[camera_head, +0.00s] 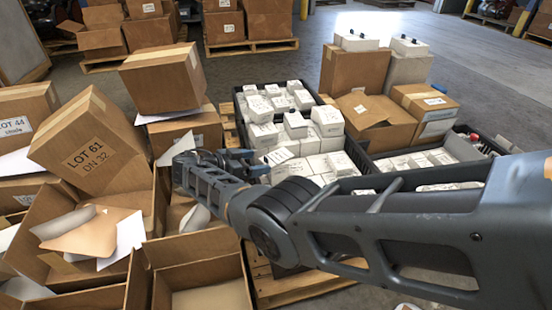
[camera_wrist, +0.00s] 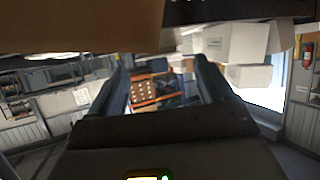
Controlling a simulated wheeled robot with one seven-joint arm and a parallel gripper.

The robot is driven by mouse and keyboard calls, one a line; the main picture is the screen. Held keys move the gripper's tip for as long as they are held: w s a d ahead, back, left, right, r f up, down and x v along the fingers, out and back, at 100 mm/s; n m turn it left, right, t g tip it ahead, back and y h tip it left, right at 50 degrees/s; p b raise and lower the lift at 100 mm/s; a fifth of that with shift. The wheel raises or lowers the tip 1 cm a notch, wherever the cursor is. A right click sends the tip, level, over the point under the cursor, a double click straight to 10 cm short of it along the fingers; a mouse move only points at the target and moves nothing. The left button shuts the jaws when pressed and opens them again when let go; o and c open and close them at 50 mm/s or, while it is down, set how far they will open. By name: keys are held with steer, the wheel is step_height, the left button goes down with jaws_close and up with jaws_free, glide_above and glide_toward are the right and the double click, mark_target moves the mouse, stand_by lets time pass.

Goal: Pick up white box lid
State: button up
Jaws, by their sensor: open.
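I cannot tell for sure which white piece is the box lid. A white flat panel (camera_head: 177,149) stands tilted beside my gripper's left end in the head view. Many small white boxes (camera_head: 296,122) fill a dark crate (camera_head: 325,98) just beyond the gripper. My gripper (camera_head: 212,158) is above the cartons, between the brown boxes and the crate; my arm hides part of the crate. In the wrist view my gripper (camera_wrist: 163,68) is open, with its two dark fingers apart and nothing seen between them. White boxes (camera_wrist: 230,43) show beyond it to the right.
Open cartons (camera_head: 205,265) lie in front. A second dark crate (camera_head: 475,150) and tall boxes (camera_head: 355,72) are at right. Floor (camera_head: 490,80) is clear at the back right.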

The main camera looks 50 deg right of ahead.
mark_target(265, 160)
steer(key=x, duration=0.3)
steer(key=shift+s+d, duration=0.1)
steer(key=c, duration=1)
steer(key=shift+r, duration=0.15)
